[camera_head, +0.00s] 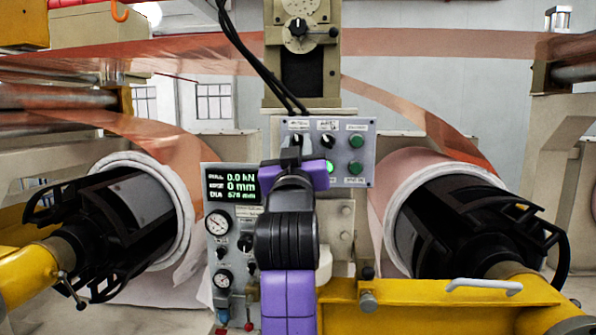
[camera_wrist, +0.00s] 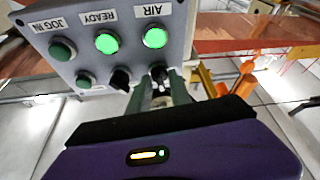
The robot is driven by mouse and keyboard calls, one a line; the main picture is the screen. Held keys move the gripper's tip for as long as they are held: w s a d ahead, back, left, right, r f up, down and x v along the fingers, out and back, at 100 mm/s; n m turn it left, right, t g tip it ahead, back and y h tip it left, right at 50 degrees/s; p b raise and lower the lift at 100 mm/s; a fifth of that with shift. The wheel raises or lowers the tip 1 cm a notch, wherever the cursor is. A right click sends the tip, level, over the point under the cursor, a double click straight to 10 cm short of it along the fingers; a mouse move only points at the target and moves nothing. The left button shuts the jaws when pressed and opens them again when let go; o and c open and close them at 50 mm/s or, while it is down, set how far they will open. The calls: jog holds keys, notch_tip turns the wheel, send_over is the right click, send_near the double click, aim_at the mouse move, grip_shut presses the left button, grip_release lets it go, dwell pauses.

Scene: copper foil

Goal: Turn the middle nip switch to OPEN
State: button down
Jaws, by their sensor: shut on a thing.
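The grey control panel (camera_head: 365,153) has two black selector switches in its upper row. The right one (camera_head: 327,140) shows clear of my gripper. My gripper (camera_head: 291,151) reaches the left switch (camera_head: 297,138), partly covering it. In the wrist view, where the panel is upside down, my fingers (camera_wrist: 157,88) are closed around that switch (camera_wrist: 158,71); the other switch (camera_wrist: 121,78) stands beside it, untouched. The switch labels are too small to read, so I cannot tell which is the nip switch or its exact setting.
Lit green AIR (camera_wrist: 155,37) and READY (camera_wrist: 107,43) lamps are close to my fingers. A digital display (camera_head: 231,184) reads 0.0 kN and 0 mm. Copper foil (camera_head: 420,42) spans overhead, with rolls at both sides. A yellow beam (camera_head: 440,292) lies at lower right.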

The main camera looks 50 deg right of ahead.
jog(key=m+g+b, duration=0.1)
jog(key=m+b, duration=0.2)
jog(key=m+g+h+b, duration=0.1)
jog(key=m+g+b, duration=0.1)
jog(key=m+b, duration=0.2)
jog(key=m+g+h+b, duration=0.1)
jog(key=m+b, duration=0.2)
jog(key=m, duration=0.1)
jog(key=shift+w+a+g, duration=0.15)
jog(key=shift+g, duration=0.25)
jog(key=shift+m+h+b, duration=0.3)
jog(key=shift+b, duration=0.05)
jog(key=c, duration=1.5)
grip_release()
jog(key=shift+c, duration=0.2)
jog(key=v, duration=0.7)
jog(key=shift+a+b, duration=0.35)
jog(key=shift+f, duration=0.1)
